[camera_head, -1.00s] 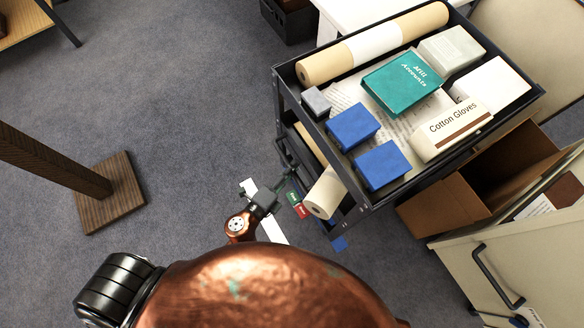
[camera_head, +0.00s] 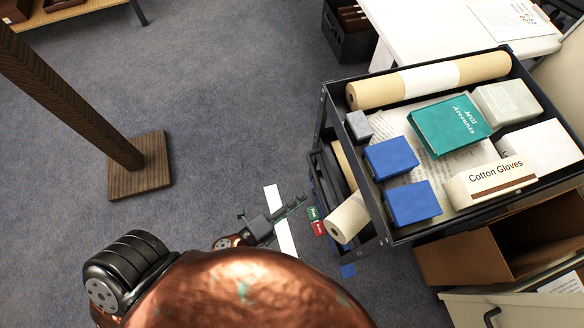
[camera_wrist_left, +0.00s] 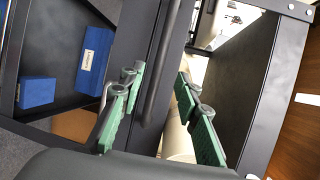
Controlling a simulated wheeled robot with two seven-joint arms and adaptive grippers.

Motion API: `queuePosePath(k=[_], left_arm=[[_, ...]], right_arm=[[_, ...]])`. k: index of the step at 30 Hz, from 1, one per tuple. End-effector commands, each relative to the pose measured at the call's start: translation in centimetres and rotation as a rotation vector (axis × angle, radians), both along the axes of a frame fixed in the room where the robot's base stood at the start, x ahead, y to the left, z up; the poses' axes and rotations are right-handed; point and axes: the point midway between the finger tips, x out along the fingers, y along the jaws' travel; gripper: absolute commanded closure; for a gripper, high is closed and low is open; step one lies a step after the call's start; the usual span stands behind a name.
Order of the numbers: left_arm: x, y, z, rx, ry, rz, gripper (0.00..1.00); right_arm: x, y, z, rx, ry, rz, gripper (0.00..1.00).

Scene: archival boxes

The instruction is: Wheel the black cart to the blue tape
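The black cart (camera_head: 322,135) stands at the right in the head view, its top tray loaded. My left gripper (camera_head: 293,207) is beside its left end, low near the floor. In the left wrist view, the left gripper's green-padded fingers (camera_wrist_left: 158,88) are apart, with a dark bar of the cart (camera_wrist_left: 163,62) showing between them. Whether they touch the bar I cannot tell. My right gripper is not in view.
A wooden post on a square base (camera_head: 140,168) stands at the left. A white strip (camera_head: 281,222) lies on the carpet under my left gripper. An open cardboard box (camera_head: 452,258) and a white table (camera_head: 425,35) are close to the cart.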

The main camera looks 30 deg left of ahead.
Motion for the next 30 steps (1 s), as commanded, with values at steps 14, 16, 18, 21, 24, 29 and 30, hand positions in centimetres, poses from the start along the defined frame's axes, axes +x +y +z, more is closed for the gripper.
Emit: queuePosePath(k=[14, 16, 18, 21, 24, 29, 30], left_arm=[[-2.1, 0.6, 0.4, 0.0, -0.001, 0.0, 0.7], [-2.1, 0.6, 0.4, 0.0, -0.001, 0.0, 0.7], [-2.0, 0.6, 0.4, 0.0, -0.001, 0.0, 0.7], [-2.0, 0.6, 0.4, 0.0, 0.0, -0.001, 0.7], [-2.0, 0.6, 0.4, 0.0, 0.0, -0.001, 0.7], [-1.8, 2.3, -0.1, -0.041, 0.03, 0.062, 0.7], [-1.7, 3.5, -0.6, -0.074, 0.054, 0.109, 0.7]], right_arm=[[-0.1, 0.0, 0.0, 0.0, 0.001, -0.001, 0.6], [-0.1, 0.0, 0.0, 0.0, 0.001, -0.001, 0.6], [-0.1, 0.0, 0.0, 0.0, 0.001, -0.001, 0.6], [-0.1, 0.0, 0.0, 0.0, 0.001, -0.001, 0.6], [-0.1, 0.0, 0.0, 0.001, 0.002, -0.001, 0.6], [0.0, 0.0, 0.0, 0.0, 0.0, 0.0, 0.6], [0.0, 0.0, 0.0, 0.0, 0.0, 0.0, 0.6]])
